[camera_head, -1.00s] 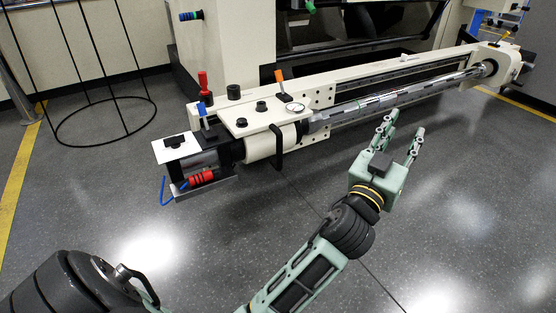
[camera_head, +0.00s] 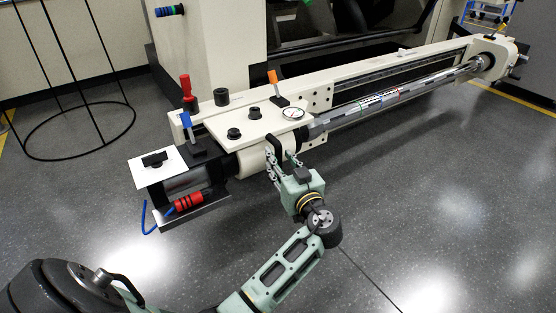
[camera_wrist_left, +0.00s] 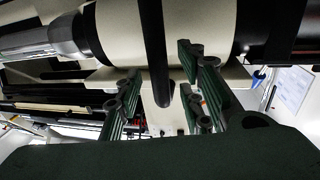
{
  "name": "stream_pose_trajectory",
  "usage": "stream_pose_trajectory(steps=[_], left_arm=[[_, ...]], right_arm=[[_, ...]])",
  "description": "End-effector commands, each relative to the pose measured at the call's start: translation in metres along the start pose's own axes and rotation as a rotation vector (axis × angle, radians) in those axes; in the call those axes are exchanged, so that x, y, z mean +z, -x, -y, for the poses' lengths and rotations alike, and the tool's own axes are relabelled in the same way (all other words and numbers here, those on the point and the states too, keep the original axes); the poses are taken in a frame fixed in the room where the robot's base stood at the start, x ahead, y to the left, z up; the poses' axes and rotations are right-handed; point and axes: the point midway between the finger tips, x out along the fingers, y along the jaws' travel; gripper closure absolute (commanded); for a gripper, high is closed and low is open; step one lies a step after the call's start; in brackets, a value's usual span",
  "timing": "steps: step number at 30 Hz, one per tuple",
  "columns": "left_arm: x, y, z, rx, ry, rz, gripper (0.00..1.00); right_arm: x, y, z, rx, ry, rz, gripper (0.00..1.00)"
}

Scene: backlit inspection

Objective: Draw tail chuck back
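The tail chuck (camera_head: 252,163) is a cream cylinder at the near left end of the long machine bed, with a black bar handle (camera_head: 275,145) on its front side. A long shiny shaft (camera_head: 400,92) runs from the chuck side toward the far right end. My left gripper (camera_head: 281,166) is at the handle. In the left wrist view the black handle (camera_wrist_left: 155,50) hangs between the two open finger groups (camera_wrist_left: 163,92), with a gap on both sides. The cream chuck body (camera_wrist_left: 205,25) is behind it. My right gripper is not in view.
On top of the chuck housing are an orange lever (camera_head: 274,77), a dial gauge (camera_head: 293,113) and black knobs (camera_head: 233,133). A red coupling (camera_head: 188,203) with a blue hose sits at the left end. A black wire stand (camera_head: 80,155) is further left. The floor in front is clear.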

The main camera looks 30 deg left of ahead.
Motion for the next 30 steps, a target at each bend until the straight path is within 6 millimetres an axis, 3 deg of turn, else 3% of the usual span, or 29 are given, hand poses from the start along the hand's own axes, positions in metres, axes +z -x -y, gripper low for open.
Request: stream_pose_trajectory(steps=[6,14,26,30], left_arm=[[0.000,-0.018,0.000,0.000,0.000,0.000,0.64],[0.000,-0.019,0.000,0.001,-0.001,0.001,0.64],[0.000,-0.018,-0.001,0.004,-0.001,0.001,0.99],[0.000,-0.018,-0.002,0.006,-0.001,0.001,1.00]], right_arm=[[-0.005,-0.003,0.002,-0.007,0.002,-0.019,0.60],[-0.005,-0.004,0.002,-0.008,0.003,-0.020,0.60],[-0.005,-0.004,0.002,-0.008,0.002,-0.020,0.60],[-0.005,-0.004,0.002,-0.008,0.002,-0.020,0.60]])
